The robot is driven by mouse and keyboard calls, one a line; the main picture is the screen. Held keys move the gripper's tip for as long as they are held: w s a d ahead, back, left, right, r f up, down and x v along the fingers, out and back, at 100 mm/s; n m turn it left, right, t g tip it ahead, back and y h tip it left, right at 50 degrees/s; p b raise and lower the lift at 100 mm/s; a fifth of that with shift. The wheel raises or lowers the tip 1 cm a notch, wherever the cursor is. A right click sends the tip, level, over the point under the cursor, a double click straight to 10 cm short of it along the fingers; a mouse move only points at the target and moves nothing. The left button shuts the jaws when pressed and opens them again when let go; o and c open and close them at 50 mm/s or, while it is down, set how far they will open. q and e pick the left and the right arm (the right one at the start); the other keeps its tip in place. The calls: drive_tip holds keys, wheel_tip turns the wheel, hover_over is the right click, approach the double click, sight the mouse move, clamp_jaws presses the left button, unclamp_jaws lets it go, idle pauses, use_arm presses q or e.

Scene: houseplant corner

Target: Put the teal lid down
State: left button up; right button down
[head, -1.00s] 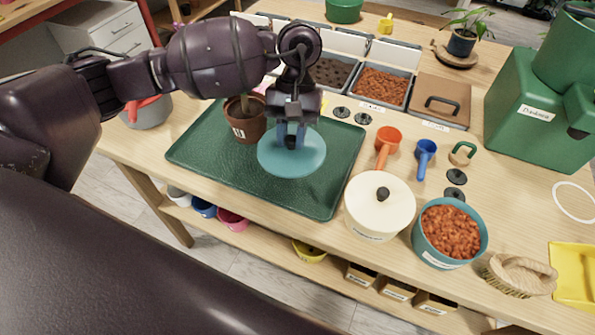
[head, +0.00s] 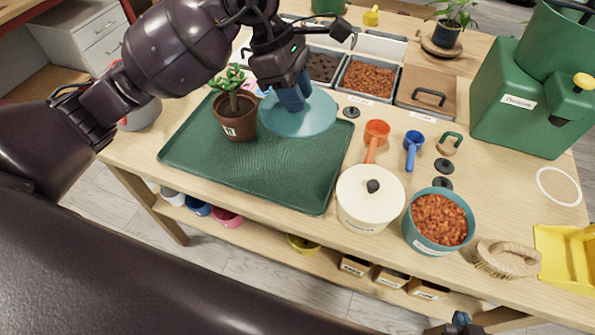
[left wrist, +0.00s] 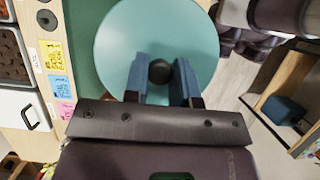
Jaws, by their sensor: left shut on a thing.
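My left gripper (head: 292,102) is shut on the black knob of the teal lid (head: 315,122). The lid is roughly level over the far right part of the green tray (head: 270,183) and seems to be above it; the gap underneath is hidden. In the left wrist view the blue fingers (left wrist: 160,82) sit on either side of the knob, with the teal lid (left wrist: 125,40) spread beyond them. A teal pot (head: 458,243) filled with reddish-brown pellets stands uncovered at the right. Part of my right gripper (head: 457,325) shows at the bottom edge, its fingers unclear.
A potted plant (head: 237,123) stands on the tray, left of the lid. A cream lidded pot (head: 365,208), an orange scoop (head: 375,135) and a blue scoop (head: 413,148) are to the right. Bins stand behind. The tray's front half is clear.

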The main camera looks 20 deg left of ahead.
use_arm(q)
wheel_tip(320, 180, down, 20)
drive_tip(key=shift+r+b, duration=0.1)
drive_tip(key=shift+b, duration=0.8)
drive_tip(key=o, duration=0.9)
drive_tip(key=v, duration=1.2)
drive_tip(key=shift+p, duration=0.4)
